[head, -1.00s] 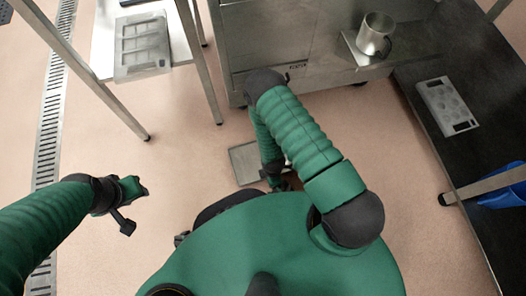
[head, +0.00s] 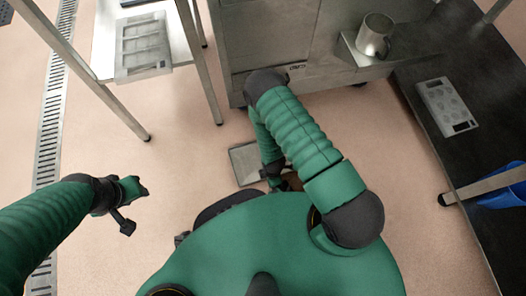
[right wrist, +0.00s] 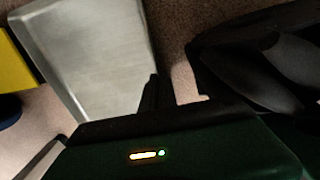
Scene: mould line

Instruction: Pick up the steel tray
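The steel tray (head: 244,162) is a flat grey rectangle, seen over the pink floor in front of the steel machine. Its right part is hidden behind my right arm in the head view. In the right wrist view the tray (right wrist: 95,55) fills the upper left, tilted in the picture. My right gripper (head: 279,182) is low beside the tray's right end and mostly hidden by its arm. In the right wrist view a dark finger (right wrist: 151,95) overlaps the tray's lower right edge; contact is unclear. My left gripper (head: 134,207) is open and empty above bare floor at left.
A steel machine (head: 265,40) with a mug (head: 374,36) on its ledge stands ahead. A white table (head: 103,45) with a grey mould (head: 142,55) is at upper left. A dark bench (head: 410,75) with another mould (head: 447,104) is at right. Floor at left is clear.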

